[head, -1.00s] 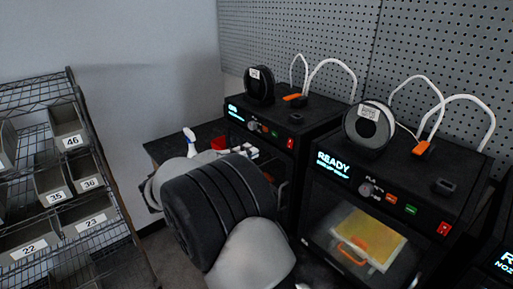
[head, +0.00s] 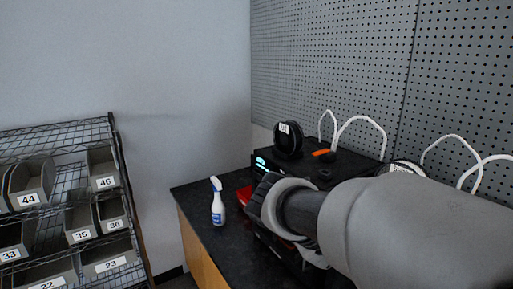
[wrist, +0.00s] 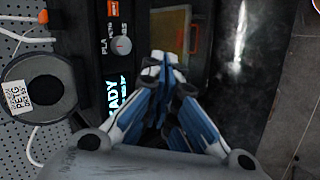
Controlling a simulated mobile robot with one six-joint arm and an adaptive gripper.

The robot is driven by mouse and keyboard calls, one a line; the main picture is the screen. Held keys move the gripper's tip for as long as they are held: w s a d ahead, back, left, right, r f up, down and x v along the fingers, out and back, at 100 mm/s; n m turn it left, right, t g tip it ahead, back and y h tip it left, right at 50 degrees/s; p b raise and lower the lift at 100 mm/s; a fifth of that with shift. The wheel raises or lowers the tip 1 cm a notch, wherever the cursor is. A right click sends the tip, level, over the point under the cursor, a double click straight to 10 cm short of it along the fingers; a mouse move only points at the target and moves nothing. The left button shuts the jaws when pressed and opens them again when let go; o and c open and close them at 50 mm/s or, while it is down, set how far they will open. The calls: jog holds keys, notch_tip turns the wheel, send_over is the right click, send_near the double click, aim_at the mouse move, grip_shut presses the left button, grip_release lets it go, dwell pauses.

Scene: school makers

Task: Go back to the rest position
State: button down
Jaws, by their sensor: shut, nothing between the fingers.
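My gripper (wrist: 163,62) shows in the wrist view with its blue and white fingers drawn together at the tips and nothing between them. It hangs in front of a black 3D printer (wrist: 85,20) with a lit "READY" display and a knob. In the head view my grey arm fills the lower right and hides most of the printers. The gripper's fingers cannot be made out there.
A black counter (head: 205,237) holds a white spray bottle (head: 217,202) and a red object (head: 245,196). A farther printer (head: 345,165) carries a black spool (head: 288,140). A wire rack (head: 60,140) with numbered grey bins stands left. Pegboard (head: 340,60) covers the right wall.

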jog(key=s+a+f+m+t+y, duration=0.1)
jog(key=s+a+f+y, duration=0.1)
jog(key=s, duration=0.7)
jog(key=s+a+f+m+t+y, duration=0.1)
jog(key=s+a+y, duration=0.3)
jog(key=s, duration=0.5)
jog(key=f+m+y, duration=0.1)
jog(key=y, duration=0.1)
jog(key=shift+s+f+y, duration=0.2)
jog(key=shift+s+y, duration=0.05)
jog(key=shift+y, duration=0.15)
